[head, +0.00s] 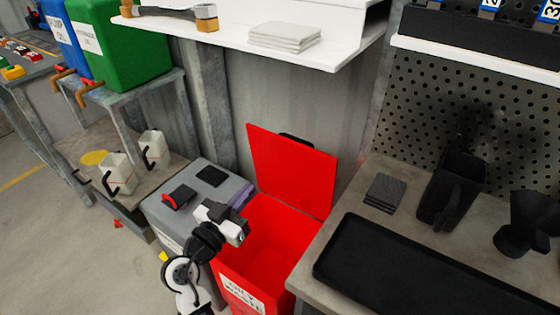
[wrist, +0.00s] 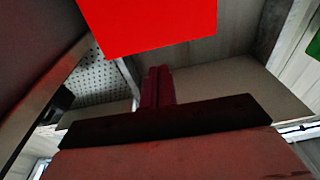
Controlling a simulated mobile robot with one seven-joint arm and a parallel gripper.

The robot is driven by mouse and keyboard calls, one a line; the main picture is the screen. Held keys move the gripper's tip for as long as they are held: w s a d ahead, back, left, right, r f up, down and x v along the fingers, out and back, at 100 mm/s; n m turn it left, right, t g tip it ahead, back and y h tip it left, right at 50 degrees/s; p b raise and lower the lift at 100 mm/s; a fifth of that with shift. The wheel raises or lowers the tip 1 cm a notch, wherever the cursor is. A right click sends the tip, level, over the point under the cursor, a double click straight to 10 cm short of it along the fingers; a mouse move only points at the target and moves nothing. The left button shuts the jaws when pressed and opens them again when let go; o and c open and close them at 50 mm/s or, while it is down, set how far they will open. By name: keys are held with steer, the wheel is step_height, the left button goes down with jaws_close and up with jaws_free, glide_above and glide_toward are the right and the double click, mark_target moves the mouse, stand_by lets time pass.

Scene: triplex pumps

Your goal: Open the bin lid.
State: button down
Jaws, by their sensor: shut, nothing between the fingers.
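The red bin (head: 232,275) stands between a grey cabinet and a workbench. Its red lid (head: 292,170) stands raised, tilted up at the back of the bin, and the red inside of the bin shows. A black handle (head: 296,139) shows at the lid's top edge. My gripper (head: 242,231) is over the bin's left rim, in front of the lid and apart from it. In the wrist view, the gripper's fingers (wrist: 157,88) are together and empty, and part of the lid (wrist: 150,25) shows above them.
The grey cabinet (head: 160,215) with black and red items on top is close left of my gripper. The workbench (head: 340,205) with a black tray (head: 420,270) is at right. A white shelf (head: 230,38) hangs above the bin.

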steer(key=p, duration=0.5)
glide_toward(289, 147)
steer(key=shift+h, duration=0.3)
steer(key=x, duration=0.6)
steer(key=shift+w+a+f, duration=0.15)
steer(key=shift+a, duration=0.05)
steer(key=shift+w+d+f, duration=0.1)
steer(key=shift+w+d, duration=0.15)
steer(key=shift+w, duration=0.1)
steer(key=shift+g, duration=0.3)
steer(key=shift+w+d+p, duration=0.1)
steer(key=shift+w+p, duration=0.1)
steer(key=shift+p, duration=0.2)
steer(key=shift+g+y, duration=0.4)
steer(key=shift+g, duration=0.1)
steer(key=x, duration=0.5)
steer(key=shift+w+d+r, duration=0.15)
steer(key=shift+w+r, duration=0.1)
steer(key=shift+r, duration=0.15)
steer(key=shift+s, duration=0.1)
